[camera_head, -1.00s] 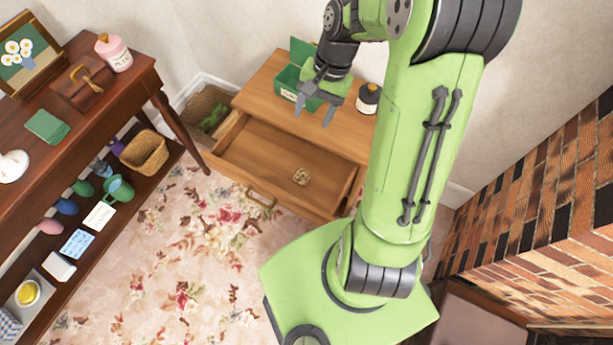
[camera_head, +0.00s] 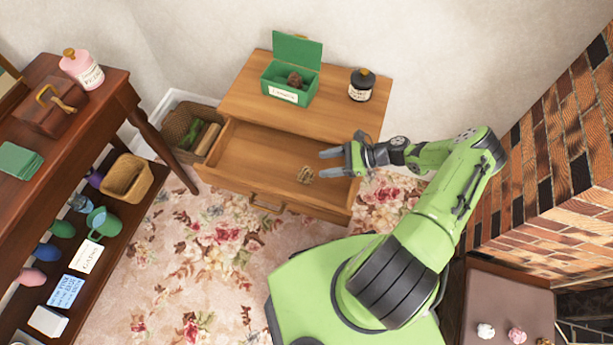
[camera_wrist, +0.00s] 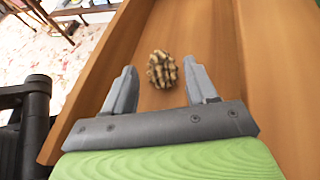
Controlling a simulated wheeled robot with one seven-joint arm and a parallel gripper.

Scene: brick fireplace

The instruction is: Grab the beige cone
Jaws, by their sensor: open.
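The beige cone (camera_head: 306,174) is a small, pale, scaly cone lying on the floor of the open wooden drawer (camera_head: 240,150). In the wrist view the cone (camera_wrist: 161,69) shows just ahead of and between my fingertips, with clear space on both sides. My gripper (camera_head: 322,163) is open and empty, at the right of the cone and pointing left at it over the drawer. In the wrist view my gripper (camera_wrist: 160,80) has its two grey fingers apart. I cannot tell its exact height above the drawer floor.
A green box (camera_head: 290,82) with a brown cone inside and a dark bottle (camera_head: 361,85) stand on the cabinet top. A wicker basket (camera_head: 190,130) is left of the drawer. A dark wooden shelf unit (camera_head: 135,110) stands at left. The brick fireplace (camera_head: 550,150) is at right.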

